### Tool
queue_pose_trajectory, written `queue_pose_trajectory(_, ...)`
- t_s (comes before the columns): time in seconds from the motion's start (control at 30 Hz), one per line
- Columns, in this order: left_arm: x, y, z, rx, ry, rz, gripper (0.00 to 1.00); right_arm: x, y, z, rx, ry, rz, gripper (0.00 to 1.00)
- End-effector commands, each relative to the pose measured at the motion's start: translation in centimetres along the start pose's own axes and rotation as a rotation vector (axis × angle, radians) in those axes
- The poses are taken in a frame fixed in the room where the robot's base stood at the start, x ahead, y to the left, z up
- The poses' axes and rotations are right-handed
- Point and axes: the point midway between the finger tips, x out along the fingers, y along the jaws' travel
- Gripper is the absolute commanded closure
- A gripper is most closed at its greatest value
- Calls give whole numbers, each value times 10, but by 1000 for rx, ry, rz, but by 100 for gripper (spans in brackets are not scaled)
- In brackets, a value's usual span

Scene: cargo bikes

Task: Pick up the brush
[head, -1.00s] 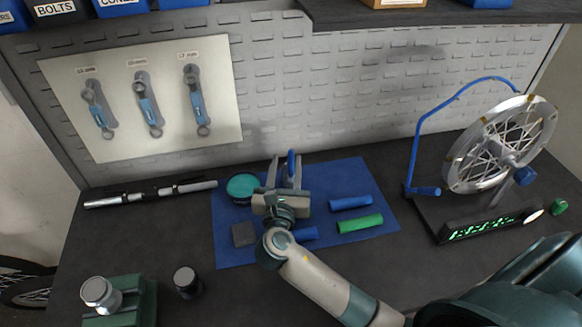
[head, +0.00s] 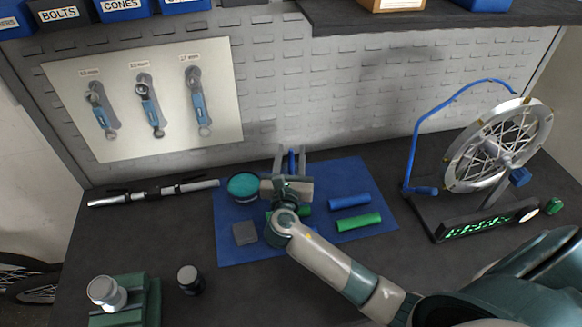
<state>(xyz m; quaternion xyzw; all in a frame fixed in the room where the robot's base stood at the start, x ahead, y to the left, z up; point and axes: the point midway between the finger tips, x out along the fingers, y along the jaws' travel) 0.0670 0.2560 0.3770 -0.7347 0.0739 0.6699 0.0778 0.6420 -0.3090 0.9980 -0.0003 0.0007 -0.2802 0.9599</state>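A narrow blue upright piece (head: 291,162), possibly the brush handle, shows at the back of the blue mat. My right gripper (head: 290,160) reaches over the mat from the lower right, its two grey fingers apart on either side of this piece. I see no clear contact between fingers and piece. The gripper body hides whatever is below, so I cannot confirm that it is the brush. My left gripper is out of view.
On the blue mat (head: 235,256) are a teal round tin (head: 243,185), a grey block (head: 245,233), a blue cylinder (head: 350,201) and a green cylinder (head: 359,222). A wheel stand (head: 470,228) is at right, a silver-black tool (head: 150,193) at left.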

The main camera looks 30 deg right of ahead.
Motion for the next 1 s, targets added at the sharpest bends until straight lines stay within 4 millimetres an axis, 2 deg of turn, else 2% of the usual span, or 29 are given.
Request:
queue_pose_trajectory(0.37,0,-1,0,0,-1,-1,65,0,0,0,0,0,0,63)
queue_pose_trajectory(0.5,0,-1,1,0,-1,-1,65,0,0,0,0,0,0,96)
queue_pose_trajectory(0.53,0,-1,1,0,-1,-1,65,0,0,0,0,0,0,100)
queue_pose_trajectory(0.83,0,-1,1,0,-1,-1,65,0,0,0,0,0,0,100)
queue_pose_trajectory(1.0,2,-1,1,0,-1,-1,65,0,0,8,2,-2,0,100)
